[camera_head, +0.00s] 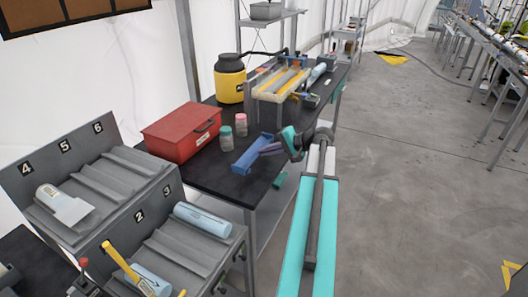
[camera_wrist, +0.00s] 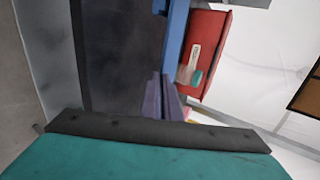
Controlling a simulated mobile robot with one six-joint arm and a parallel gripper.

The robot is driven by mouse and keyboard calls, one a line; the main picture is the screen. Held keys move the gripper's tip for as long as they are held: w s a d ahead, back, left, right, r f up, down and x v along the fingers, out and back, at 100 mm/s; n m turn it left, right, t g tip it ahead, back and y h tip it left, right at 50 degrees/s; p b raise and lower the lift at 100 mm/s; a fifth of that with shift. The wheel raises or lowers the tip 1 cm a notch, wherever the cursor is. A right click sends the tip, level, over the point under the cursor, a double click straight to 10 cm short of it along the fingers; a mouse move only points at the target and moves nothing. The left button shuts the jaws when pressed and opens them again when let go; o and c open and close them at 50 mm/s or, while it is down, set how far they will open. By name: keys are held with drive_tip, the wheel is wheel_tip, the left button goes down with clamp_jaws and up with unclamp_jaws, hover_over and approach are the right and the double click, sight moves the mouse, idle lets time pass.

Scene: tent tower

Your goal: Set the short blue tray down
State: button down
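The short blue tray (camera_head: 250,153) is at the near right part of the black table, in front of the two small jars. My gripper (camera_head: 264,149) reaches it from the right, with its purple fingers at the tray's side. In the wrist view the blue tray (camera_wrist: 175,38) shows as a narrow strip beyond the fingertips (camera_wrist: 162,84). The fingers are close together and appear shut on the tray's edge. Whether the tray touches the table top or hangs just above it, I cannot tell.
A red toolbox (camera_head: 182,131), a pink-lidded jar (camera_head: 241,125) and a teal-lidded jar (camera_head: 226,139) stand beyond the tray on the black table (camera_head: 212,172). A yellow container (camera_head: 230,82) and a rack (camera_head: 280,83) stand farther back. A numbered grey rack (camera_head: 95,185) is at left.

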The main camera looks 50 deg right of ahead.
sight(259, 147)
drive_tip(key=shift+w+d+f+p, duration=0.2)
drive_tip(key=shift+w+d+p, duration=0.35)
drive_tip(key=shift+w+d, duration=1.1)
drive_tip(key=shift+w+a, duration=0.1)
drive_tip(key=shift+w, duration=0.05)
drive_tip(key=shift+f, duration=0.1)
drive_tip(key=shift+f+p, duration=0.75)
drive_tip(key=shift+f, duration=0.95)
drive_tip(key=c, duration=2)
unclamp_jaws()
drive_tip(key=shift+f, duration=0.1)
drive_tip(key=b+v, duration=0.3)
drive_tip(key=v, duration=0.9)
